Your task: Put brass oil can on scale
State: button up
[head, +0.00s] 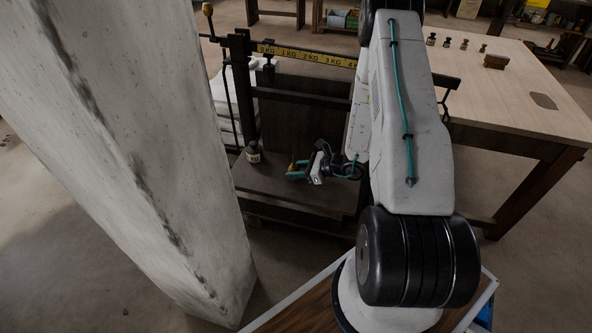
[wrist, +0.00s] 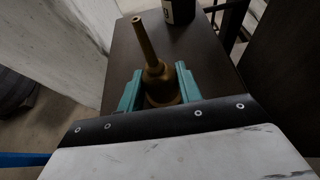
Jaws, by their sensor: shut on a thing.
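The brass oil can (wrist: 160,78) is upright in the wrist view, with its long spout leaning up and to the left. My gripper (wrist: 159,90) has its teal fingers on both sides of the can, shut on it. In the head view my gripper (head: 297,172) is over the scale's dark platform (head: 262,182), and the can (head: 292,164) shows only as a small brass bit. The platform also fills the ground behind the can in the wrist view (wrist: 122,60). Whether the can's base touches the platform is hidden.
A small dark bottle with a pale label (head: 253,152) stands on the platform's left part; it also shows in the wrist view (wrist: 179,10). The scale's beam with a yellow kilogram strip (head: 305,55) rises behind. A concrete pillar (head: 130,140) is close on the left. A wooden table (head: 510,90) stands right.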

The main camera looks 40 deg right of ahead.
jog(key=o, duration=1)
jog(key=shift+f, duration=0.1)
